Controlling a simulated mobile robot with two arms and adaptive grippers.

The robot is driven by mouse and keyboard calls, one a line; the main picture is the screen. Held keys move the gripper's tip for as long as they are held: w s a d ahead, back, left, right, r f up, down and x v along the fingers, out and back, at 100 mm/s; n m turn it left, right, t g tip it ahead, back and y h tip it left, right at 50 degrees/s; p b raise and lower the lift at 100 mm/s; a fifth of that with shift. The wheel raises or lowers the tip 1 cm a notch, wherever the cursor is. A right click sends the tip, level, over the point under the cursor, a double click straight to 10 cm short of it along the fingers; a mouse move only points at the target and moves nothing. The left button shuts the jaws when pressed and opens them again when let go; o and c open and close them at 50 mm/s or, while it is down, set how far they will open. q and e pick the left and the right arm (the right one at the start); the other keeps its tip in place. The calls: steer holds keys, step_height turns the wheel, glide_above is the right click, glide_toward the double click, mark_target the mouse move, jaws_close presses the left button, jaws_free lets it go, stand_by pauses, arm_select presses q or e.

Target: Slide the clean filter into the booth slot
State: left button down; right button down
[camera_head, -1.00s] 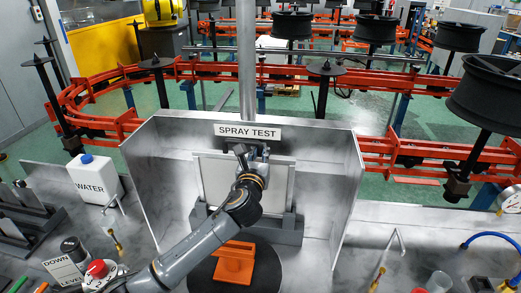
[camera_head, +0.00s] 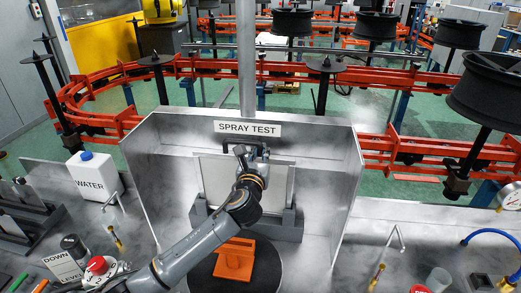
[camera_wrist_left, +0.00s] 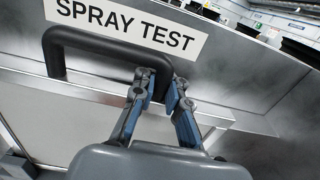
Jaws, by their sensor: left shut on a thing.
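The filter is a pale grey framed panel (camera_head: 215,182) standing upright inside the spray booth, below the SPRAY TEST label. Its black bar handle (camera_wrist_left: 95,45) is at the top edge and also shows in the head view (camera_head: 229,147). My left gripper (camera_wrist_left: 165,82) is shut on the right part of this handle; it shows in the head view (camera_head: 255,165) in front of the panel. A dark grey slotted holder (camera_head: 285,232) stands at the panel's foot. My arm hides part of both, and I cannot tell how deep the panel sits. My right gripper is out of view.
Metal booth walls (camera_head: 345,195) flank the panel. An orange block (camera_head: 234,262) stands on a black round plate (camera_head: 262,275) in front, under my arm. A white water jug (camera_head: 92,177) is left of the booth. A bent metal pipe (camera_head: 393,243) stands to the right.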

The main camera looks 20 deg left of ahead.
arm_select(q)
steer(key=shift+f+b, duration=0.4)
steer(key=shift+f, duration=0.5)
steer(key=c, duration=1.3)
jaws_free()
steer(key=shift+f, duration=0.1)
steer(key=shift+s, duration=0.15)
steer(key=v, duration=1.2)
